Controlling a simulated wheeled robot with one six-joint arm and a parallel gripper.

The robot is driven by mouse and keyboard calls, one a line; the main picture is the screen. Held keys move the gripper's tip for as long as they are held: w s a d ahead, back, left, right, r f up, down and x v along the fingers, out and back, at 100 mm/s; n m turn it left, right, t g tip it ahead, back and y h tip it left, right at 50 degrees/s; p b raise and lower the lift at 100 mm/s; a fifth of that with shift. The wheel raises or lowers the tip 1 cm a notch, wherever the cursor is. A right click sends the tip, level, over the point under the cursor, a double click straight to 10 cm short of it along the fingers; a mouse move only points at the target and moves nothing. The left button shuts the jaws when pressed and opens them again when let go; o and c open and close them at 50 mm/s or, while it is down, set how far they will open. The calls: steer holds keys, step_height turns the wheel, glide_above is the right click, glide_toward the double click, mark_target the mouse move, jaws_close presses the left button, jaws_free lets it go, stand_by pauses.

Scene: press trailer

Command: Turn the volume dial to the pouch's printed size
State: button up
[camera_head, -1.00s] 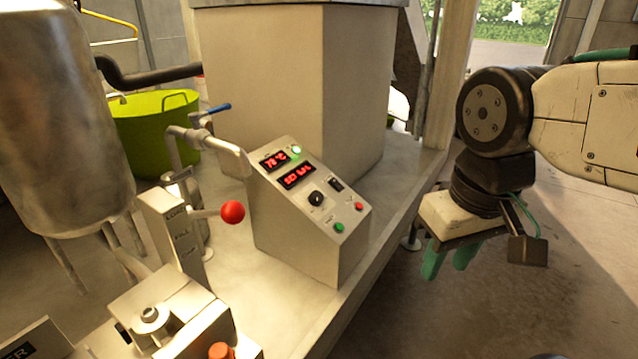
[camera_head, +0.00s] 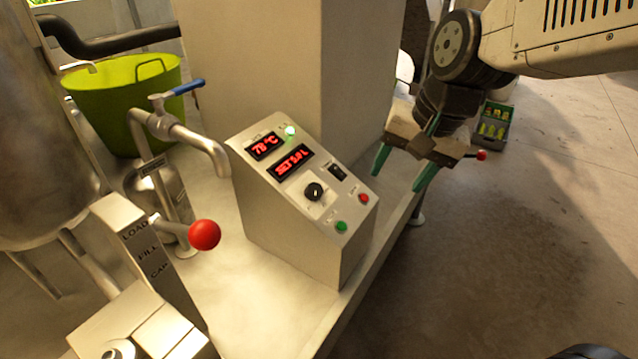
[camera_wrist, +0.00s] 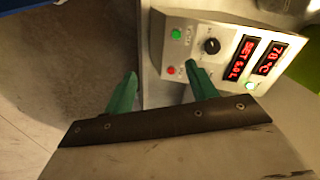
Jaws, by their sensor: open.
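The black volume dial (camera_head: 314,191) sits on the sloped face of a grey control box (camera_head: 290,235). It also shows in the wrist view (camera_wrist: 211,46). The lower red display (camera_head: 291,162) reads SET 5.0 L, clearer in the wrist view (camera_wrist: 242,57). The upper display (camera_head: 264,146) reads 78 °C. My gripper (camera_head: 402,175), with green fingers, is open and empty, right of the box and apart from the dial. In the wrist view, my gripper (camera_wrist: 163,85) has one finger near the box's edge by the red button. I cannot make out a pouch or its printed size.
A green button (camera_head: 341,226), a red button (camera_head: 363,198) and a black switch (camera_head: 337,172) surround the dial. A red-knobbed lever (camera_head: 205,235) on a LOAD/FILL/CAP post and a blue-handled tap (camera_head: 186,88) stand left. A green tub (camera_head: 120,75) is behind.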

mark_target(315, 189)
steer(key=w+a+f+m, duration=0.1)
steer(key=w+a+f, duration=0.3)
steer(key=w+a+f+m, duration=0.1)
steer(key=w+a+f, duration=0.3)
steer(key=w+a+f+m+y, duration=0.1)
steer(key=w+a+f+m, duration=0.1)
steer(key=w+a+f, duration=0.2)
steer(key=shift+w+a+f+t, duration=0.25)
steer(key=shift+a+f+t, duration=0.05)
steer(key=shift+t, duration=0.1)
steer(key=c, duration=1)
